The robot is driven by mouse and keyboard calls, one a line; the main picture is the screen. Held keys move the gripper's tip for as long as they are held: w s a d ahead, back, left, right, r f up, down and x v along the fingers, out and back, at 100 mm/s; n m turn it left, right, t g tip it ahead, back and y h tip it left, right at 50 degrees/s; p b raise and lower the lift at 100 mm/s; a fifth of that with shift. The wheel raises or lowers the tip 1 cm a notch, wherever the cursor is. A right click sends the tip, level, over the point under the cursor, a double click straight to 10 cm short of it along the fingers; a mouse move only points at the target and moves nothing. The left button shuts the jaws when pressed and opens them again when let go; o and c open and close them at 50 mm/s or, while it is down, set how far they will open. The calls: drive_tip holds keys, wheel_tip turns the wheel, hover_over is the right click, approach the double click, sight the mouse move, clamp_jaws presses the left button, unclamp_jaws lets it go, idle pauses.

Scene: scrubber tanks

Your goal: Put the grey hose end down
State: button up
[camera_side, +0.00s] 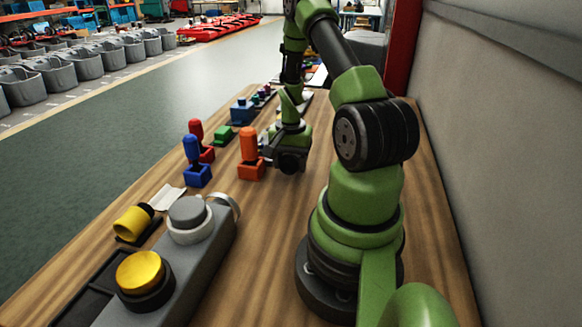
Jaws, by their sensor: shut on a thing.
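My gripper (268,150) is low over the wooden table, beside an orange upright piece (248,142) in an orange block (251,172). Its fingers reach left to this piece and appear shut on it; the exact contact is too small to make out. I cannot make out a grey hose end in the jaws. A light grey ring (227,202) sits at the far end of the grey tank body (203,255); I cannot tell whether it is a hose end. The tank carries a grey cap (187,212) and a yellow cap (140,268).
A yellow cylinder (131,222) lies on a small black plate beside a white sheet (166,197). Blue (191,150) and red (196,135) upright pieces stand left of my gripper. Green (223,134) and blue (242,110) blocks are behind.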

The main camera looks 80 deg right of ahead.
drive_tip(key=shift+f, duration=0.9)
drive_tip(key=shift+f, duration=0.15)
drive_tip(key=o, duration=1.1)
drive_tip(key=shift+c, duration=0.2)
